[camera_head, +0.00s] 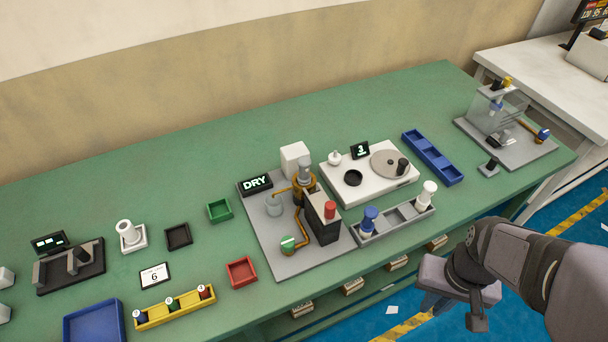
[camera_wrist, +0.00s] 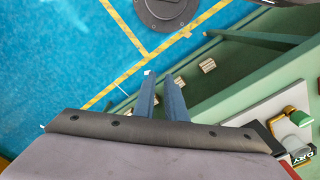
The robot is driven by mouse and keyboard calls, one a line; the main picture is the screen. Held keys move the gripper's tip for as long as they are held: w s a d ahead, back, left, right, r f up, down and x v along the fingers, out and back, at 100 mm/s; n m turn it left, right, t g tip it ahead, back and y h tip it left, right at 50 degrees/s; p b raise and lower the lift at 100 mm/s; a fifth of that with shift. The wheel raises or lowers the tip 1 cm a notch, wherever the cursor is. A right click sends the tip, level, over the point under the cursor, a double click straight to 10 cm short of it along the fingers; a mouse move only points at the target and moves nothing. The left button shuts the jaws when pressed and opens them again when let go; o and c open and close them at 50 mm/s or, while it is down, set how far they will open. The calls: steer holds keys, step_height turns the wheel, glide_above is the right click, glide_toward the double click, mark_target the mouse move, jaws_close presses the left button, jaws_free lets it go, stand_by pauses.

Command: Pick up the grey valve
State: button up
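I cannot tell for sure which piece is the grey valve. A pale white-grey piece (camera_head: 428,194) stands upright at the right end of a grey tray (camera_head: 396,221), with a blue piece (camera_head: 369,219) at its left end. Another pale ring-topped piece (camera_head: 128,234) stands on a white base at the left of the table. My gripper is off the table's front edge, over the blue floor, right of and nearer than the grey tray. In the wrist view its two blue-grey fingers (camera_wrist: 164,77) are apart, with nothing between them.
A grey station with a DRY sign (camera_head: 255,184), pipes and a red-topped block stands mid-table. Behind the tray are a white scale-like unit (camera_head: 345,190) and a blue bin (camera_head: 433,158). A clear-walled fixture (camera_head: 508,135) stands far right. Green table is bare along the back.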

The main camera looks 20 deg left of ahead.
steer(key=o, duration=0.6)
steer(key=shift+o, duration=0.2)
steer(key=shift+w, duration=0.1)
